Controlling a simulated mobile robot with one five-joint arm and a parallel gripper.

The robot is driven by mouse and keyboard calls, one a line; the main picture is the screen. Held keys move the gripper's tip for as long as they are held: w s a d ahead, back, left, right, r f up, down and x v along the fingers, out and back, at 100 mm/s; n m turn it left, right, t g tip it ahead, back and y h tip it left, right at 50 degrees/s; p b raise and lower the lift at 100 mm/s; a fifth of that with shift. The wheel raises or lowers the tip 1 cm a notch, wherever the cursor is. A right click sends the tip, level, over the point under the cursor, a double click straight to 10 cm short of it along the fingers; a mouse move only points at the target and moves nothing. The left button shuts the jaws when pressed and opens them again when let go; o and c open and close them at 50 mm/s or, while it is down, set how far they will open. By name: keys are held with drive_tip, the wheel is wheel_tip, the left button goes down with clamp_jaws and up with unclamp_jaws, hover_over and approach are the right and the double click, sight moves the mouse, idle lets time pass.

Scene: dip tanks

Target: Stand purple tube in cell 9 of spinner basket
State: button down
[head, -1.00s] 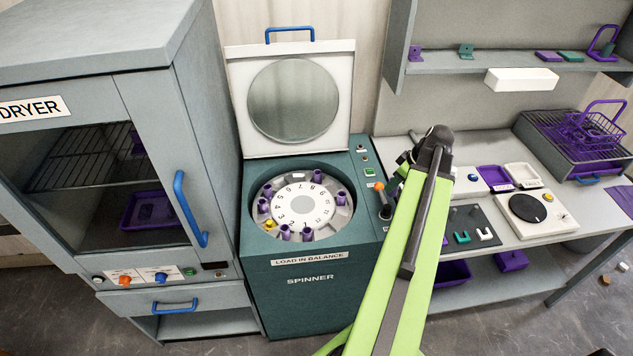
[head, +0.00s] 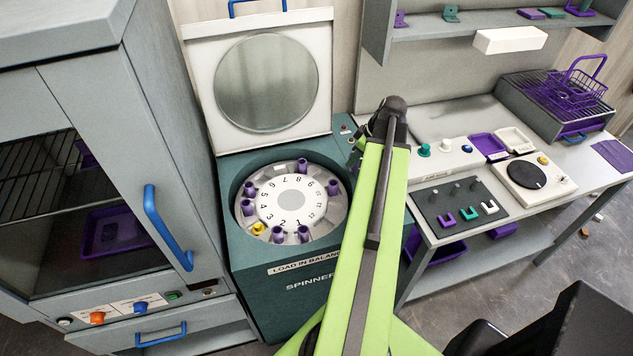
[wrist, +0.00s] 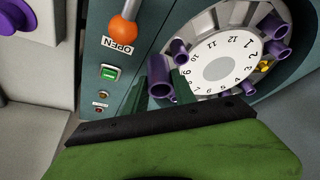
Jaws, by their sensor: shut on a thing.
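The spinner basket (head: 323,220) sits in the open spinner, its numbered cells around a white disc. Several purple tubes stand in it, one at cell 8 (head: 303,165) and one at cell 10 (head: 332,187). No tube shows between them, at cell 9. In the wrist view, my gripper (wrist: 166,92) is shut on a purple tube (wrist: 160,90), whose open end faces the camera. It shows in front of the basket's edge near cells 8 to 10. In the head view my arm mostly hides the gripper, and the held tube cannot be seen.
The spinner's lid (head: 268,85) stands open behind the basket. An orange-knobbed lever (wrist: 122,30) marked OPEN is left of the gripper in the wrist view. The dryer (head: 110,190) stands left of the spinner. A bench (head: 430,165) with trays and a rack stands right.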

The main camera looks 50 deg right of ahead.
drive_tip(key=w+a+f+b, duration=0.1)
drive_tip(key=w+f+b, duration=0.1)
drive_tip(key=w, duration=0.1)
drive_tip(key=w+a+f+b, duration=0.1)
drive_tip(key=w+f+b, duration=0.1)
drive_tip(key=w, duration=0.2)
drive_tip(key=w+a+f+b, duration=0.1)
drive_tip(key=w+f+b, duration=0.2)
drive_tip(key=shift+w+a, duration=0.25)
drive_tip(key=shift+w, duration=0.05)
drive_tip(key=shift+w+a, duration=0.1)
drive_tip(key=shift+w, duration=0.15)
wheel_tip(320, 180, down, 4)
drive_tip(key=b, duration=0.4)
drive_tip(key=shift+f, duration=0.15)
drive_tip(key=shift+r, duration=0.25)
drive_tip(key=shift+f, duration=0.2)
drive_tip(key=c, duration=1)
unclamp_jaws()
